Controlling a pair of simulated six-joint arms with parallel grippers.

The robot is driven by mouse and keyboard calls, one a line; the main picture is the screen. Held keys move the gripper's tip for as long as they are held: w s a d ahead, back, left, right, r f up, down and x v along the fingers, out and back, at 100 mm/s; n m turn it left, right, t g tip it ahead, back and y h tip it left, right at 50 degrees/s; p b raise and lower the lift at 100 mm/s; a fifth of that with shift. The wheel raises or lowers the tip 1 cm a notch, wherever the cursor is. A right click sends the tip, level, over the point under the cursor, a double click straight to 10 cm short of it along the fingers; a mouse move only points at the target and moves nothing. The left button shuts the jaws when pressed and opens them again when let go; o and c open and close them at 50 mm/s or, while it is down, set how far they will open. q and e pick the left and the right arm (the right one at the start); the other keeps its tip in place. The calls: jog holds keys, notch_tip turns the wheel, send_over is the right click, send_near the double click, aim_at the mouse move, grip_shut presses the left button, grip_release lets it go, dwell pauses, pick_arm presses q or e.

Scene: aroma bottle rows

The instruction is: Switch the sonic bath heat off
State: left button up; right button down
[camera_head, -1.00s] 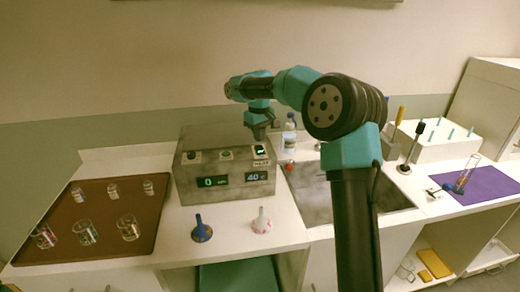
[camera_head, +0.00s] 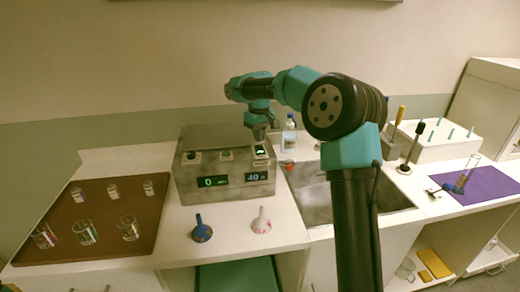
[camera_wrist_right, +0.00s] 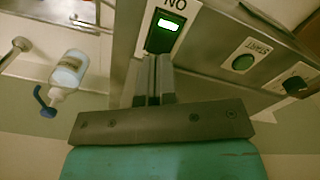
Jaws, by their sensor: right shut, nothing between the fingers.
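The sonic bath (camera_head: 224,196) is a grey box on the bench in the head view, with green "0" and blue "40" readouts on its front. Its rocker switch (camera_head: 261,152) sits at the top right of the sloped panel and glows green; the lit switch also shows in the right wrist view (camera_wrist_right: 165,32). My right gripper (camera_head: 260,138) is just above and behind this switch. In the wrist view its shut, empty fingers (camera_wrist_right: 154,65) point at the switch's lower edge; I cannot tell whether they touch it. My left gripper is out of view.
A green button (camera_wrist_right: 243,62) and a dark knob (camera_wrist_right: 294,85) are beside the switch. A bottle (camera_head: 289,139) stands behind the sink (camera_head: 315,200). Two funnels, one blue (camera_head: 201,230), stand in front of the bath. A brown tray (camera_head: 150,215) with glassware is at left.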

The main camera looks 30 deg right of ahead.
aim_at(259, 147)
jog(key=shift+f, duration=1.5)
dwell(1.0)
jog(key=shift+r, duration=0.1)
jog(key=shift+r, duration=3.45)
